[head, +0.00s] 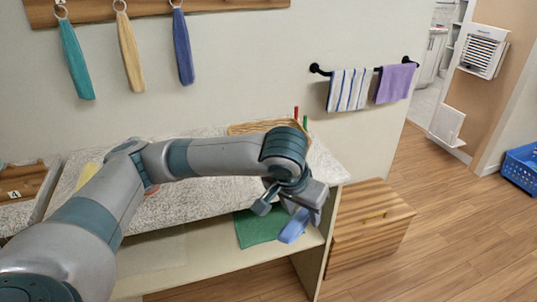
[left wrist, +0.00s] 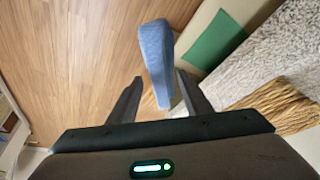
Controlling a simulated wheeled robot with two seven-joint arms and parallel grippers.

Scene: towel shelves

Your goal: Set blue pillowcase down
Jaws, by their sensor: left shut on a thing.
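The blue pillowcase (head: 293,226) is a small folded light-blue cloth. My left gripper (head: 284,208) is shut on it and holds it at the front right end of the shelf unit, near the lower shelf (head: 200,252). In the left wrist view the pillowcase (left wrist: 157,50) sticks out between the two fingers of the left gripper (left wrist: 158,92), with wood floor behind much of it. I cannot tell whether it touches the shelf. My right gripper is not in view.
A green cloth (head: 258,228) lies on the lower shelf, left of the pillowcase. The speckled top (head: 200,205) bears a wooden tray (head: 258,127). A wooden cabinet (head: 365,225) stands to the right. Striped and purple (head: 394,83) towels hang on a wall bar.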

